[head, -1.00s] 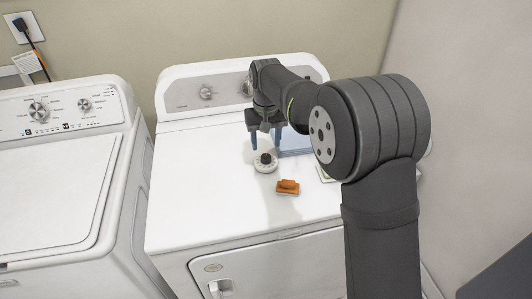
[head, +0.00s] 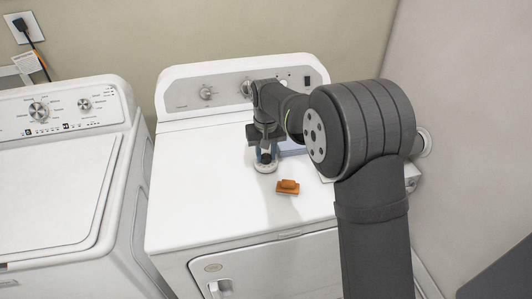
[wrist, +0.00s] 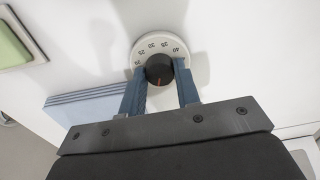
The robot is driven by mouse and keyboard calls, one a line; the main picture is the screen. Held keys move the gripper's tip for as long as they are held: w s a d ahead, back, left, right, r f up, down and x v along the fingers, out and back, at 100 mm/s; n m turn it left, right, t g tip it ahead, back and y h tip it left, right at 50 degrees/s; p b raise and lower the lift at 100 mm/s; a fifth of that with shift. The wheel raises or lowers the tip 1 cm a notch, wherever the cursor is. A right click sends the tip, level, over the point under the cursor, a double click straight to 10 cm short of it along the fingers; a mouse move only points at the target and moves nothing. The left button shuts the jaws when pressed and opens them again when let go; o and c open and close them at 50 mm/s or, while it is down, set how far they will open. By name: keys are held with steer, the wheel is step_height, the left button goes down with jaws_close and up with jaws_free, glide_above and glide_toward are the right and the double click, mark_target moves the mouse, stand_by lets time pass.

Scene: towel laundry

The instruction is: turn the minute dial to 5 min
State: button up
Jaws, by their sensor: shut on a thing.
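The minute dial (head: 265,167) is a round white disc with a dark knob, lying on top of the right-hand machine. In the wrist view the dial's white face (wrist: 146,47) shows numbers around its rim, with 25, 30, 35 and 40 readable. An orange line marks the dark knob (wrist: 159,70). My gripper (head: 264,157) points down over the dial. Its blue fingers (wrist: 161,78) are shut on the knob, one on each side. The near part of the dial is hidden behind the fingers and the gripper body.
An orange-brown block (head: 287,187) lies just right of and nearer than the dial. A pale blue folded item (wrist: 85,107) lies close beside my gripper. A green-topped pale object (wrist: 14,42) lies farther off. The machine top (head: 195,200) is clear on the left.

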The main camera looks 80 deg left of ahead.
mark_target(266, 156)
stand_by(0.3)
steer(key=o, duration=1)
steer(key=shift+r, duration=0.15)
step_height(266, 156, up, 17)
steer(key=shift+r, duration=0.1)
step_height(266, 156, down, 18)
steer(key=shift+r, duration=0.25)
stand_by(0.4)
